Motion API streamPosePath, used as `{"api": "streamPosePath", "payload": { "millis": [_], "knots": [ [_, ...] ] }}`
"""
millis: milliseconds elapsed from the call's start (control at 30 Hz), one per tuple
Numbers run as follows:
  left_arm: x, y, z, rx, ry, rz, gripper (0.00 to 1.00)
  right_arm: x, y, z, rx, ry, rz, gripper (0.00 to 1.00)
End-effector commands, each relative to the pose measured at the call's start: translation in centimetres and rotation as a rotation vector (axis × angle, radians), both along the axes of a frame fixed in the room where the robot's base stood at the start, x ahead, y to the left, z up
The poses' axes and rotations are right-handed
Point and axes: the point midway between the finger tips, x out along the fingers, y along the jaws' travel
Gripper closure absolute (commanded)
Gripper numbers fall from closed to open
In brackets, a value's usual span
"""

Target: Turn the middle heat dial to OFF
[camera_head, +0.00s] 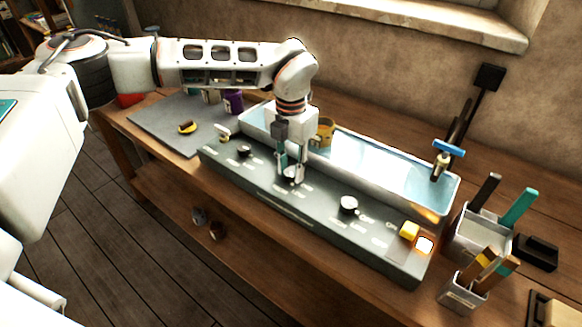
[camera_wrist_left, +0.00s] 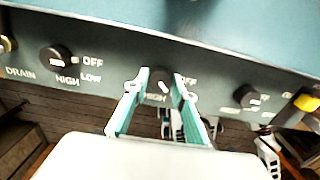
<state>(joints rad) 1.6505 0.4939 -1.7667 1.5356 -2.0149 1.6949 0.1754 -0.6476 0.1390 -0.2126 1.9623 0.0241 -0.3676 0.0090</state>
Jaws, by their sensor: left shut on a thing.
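The middle heat dial (camera_wrist_left: 158,78) is a dark round knob with a pale mark on the panel's sloping front. It also shows in the head view (camera_head: 290,174). In the left wrist view, OFF is printed to its right and HIGH below it. The pale mark slants toward the lower right; its exact setting is hard to read. My left gripper (camera_wrist_left: 161,84) has its teal fingers on both sides of this dial, shut on it. In the head view, the left gripper (camera_head: 291,176) comes down from above onto the dial and partly hides it. My right gripper is not in view.
The left dial (camera_head: 244,151) and right dial (camera_head: 348,205) flank it on the grey panel (camera_head: 315,205). A yellow button (camera_head: 409,230) and a lit square (camera_head: 425,245) sit at the right end. A water trough (camera_head: 375,165) lies behind; tool holders (camera_head: 483,232) stand right.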

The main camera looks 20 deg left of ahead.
Motion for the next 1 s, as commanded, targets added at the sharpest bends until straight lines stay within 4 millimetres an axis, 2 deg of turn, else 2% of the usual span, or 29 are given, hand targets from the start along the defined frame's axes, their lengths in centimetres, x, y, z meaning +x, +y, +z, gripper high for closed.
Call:
{"api": "streamPosePath", "payload": {
  "millis": [267, 1000],
  "knots": [
    [0.00, 0.00, 0.00, -0.001, 0.000, 0.114, 0.96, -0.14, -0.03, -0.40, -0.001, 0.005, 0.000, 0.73],
    [0.00, 0.06, 0.01, 0.000, 0.001, 0.682, 0.96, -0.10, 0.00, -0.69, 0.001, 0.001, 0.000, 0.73]
  ]
}}
